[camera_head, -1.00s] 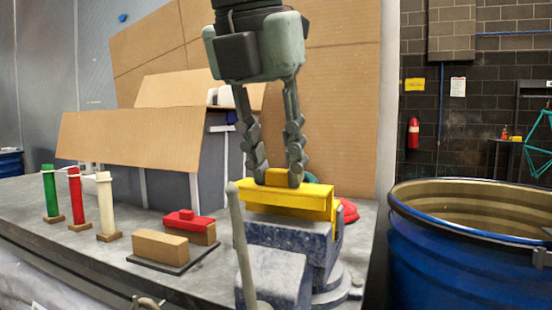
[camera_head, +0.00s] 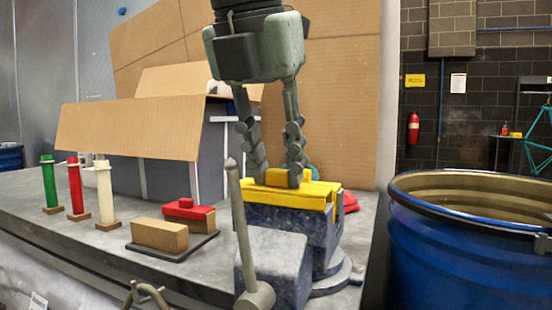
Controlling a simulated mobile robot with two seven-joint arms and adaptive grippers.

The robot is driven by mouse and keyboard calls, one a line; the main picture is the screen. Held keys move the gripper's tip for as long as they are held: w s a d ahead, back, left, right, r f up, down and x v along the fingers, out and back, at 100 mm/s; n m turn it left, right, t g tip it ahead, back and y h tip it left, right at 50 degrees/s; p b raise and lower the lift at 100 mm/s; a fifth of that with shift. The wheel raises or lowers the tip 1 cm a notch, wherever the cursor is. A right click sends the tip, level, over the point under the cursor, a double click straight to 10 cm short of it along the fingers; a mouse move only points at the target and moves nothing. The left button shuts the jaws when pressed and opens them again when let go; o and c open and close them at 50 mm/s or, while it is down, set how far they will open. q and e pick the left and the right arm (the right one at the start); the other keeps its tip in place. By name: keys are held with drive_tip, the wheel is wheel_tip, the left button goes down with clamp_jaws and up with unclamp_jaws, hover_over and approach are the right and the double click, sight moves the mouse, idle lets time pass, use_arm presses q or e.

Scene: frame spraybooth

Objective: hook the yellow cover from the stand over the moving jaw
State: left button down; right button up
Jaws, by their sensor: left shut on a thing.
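The yellow cover (camera_head: 285,196) has a tan grip block (camera_head: 277,178) on top. My left gripper (camera_head: 276,177) comes down from above, shut on this grip block. The cover lies level across the top of the blue-grey vise (camera_head: 275,261), behind its front block. It appears to rest on the jaw there, but I cannot tell how fully it is seated. The jaw under it is mostly hidden. On the dark-based stand (camera_head: 150,252), the front wooden block (camera_head: 160,235) is bare and a red cover (camera_head: 188,208) sits on the rear block. My right gripper is not in view.
A grey vise handle (camera_head: 240,215) rises in front of the vise. Green (camera_head: 49,184), red (camera_head: 75,187) and white (camera_head: 105,192) posts stand on the bench at left. A cardboard-topped box (camera_head: 170,165) stands behind. A blue drum (camera_head: 455,260) is at right.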

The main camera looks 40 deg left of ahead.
use_arm(q)
drive_tip(key=shift+f+b, duration=0.45)
drive_tip(key=shift+f, duration=0.2)
drive_tip(key=c, duration=1.1)
unclamp_jaws()
drive_tip(key=shift+c, duration=0.2)
drive_tip(key=shift+r, duration=0.1)
drive_tip(key=v, duration=1.2)
